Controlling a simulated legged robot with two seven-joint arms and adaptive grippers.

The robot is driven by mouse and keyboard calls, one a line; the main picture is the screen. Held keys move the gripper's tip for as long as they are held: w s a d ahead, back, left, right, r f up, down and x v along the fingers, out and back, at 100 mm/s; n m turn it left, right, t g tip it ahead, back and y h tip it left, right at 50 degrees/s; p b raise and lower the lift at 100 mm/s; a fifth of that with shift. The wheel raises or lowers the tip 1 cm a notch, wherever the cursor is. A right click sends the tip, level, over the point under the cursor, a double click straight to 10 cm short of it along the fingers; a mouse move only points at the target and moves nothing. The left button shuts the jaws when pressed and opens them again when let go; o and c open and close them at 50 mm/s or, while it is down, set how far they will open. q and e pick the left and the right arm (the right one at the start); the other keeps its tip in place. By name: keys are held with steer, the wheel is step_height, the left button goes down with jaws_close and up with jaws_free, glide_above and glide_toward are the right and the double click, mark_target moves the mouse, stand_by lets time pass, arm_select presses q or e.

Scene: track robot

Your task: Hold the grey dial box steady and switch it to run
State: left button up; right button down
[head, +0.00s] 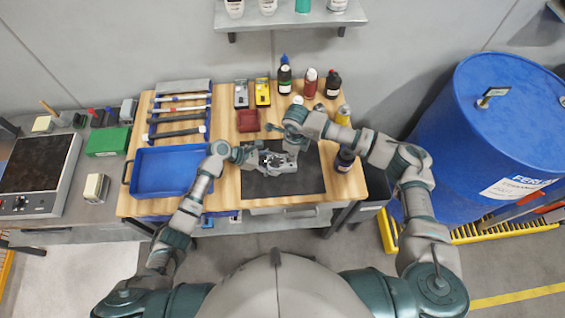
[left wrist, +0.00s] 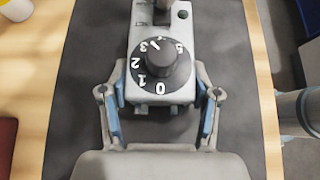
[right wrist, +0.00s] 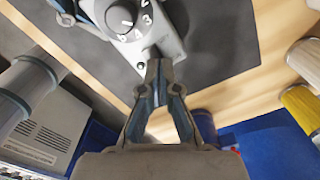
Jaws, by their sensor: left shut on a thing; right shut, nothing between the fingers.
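The grey dial box (left wrist: 182,92) lies on the black mat; in the head view it is small (head: 279,162). Its black dial (left wrist: 160,62) carries white numerals, and the knob's white mark points near the 3. A dark lever (left wrist: 163,14) and a small dark button (left wrist: 182,14) sit beyond the dial. My left gripper (left wrist: 160,112) is shut on the box, one blue-padded finger at each side. My right gripper (right wrist: 158,72) is shut and empty, its tips at the lever end of the box. Those tips cover the lever in the right wrist view; contact and the lever's setting cannot be told.
A blue tray (head: 133,190) lies left of the mat (head: 313,172). A red container (head: 248,121) and several bottles (head: 311,80) stand along the back. A blue drum (head: 485,150) stands right of the workbench. Bare mat shows in front of the box.

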arm_select(q)
steer(key=shift+s+d+r, duration=0.1)
steer(key=shift+s+d, duration=0.1)
steer(key=shift+s, duration=0.1)
arm_select(e)
steer(key=shift+s+d+f, duration=0.1)
steer(key=shift+f, duration=0.4)
steer(key=shift+s+d+f, duration=0.1)
steer(key=shift+f, duration=0.4)
arm_select(q)
steer(key=shift+w+a, duration=0.25)
steer(key=shift+a, duration=0.1)
arm_select(e)
steer(key=r, duration=0.5)
steer(key=shift+w+a+r, duration=0.25)
steer(key=shift+a+r, duration=0.1)
steer(key=shift+a, duration=0.05)
arm_select(q)
steer(key=shift+d, duration=0.15)
arm_select(e)
steer(key=shift+d+r, duration=0.2)
steer(key=shift+r, duration=0.15)
arm_select(q)
steer(key=o, duration=1.6)
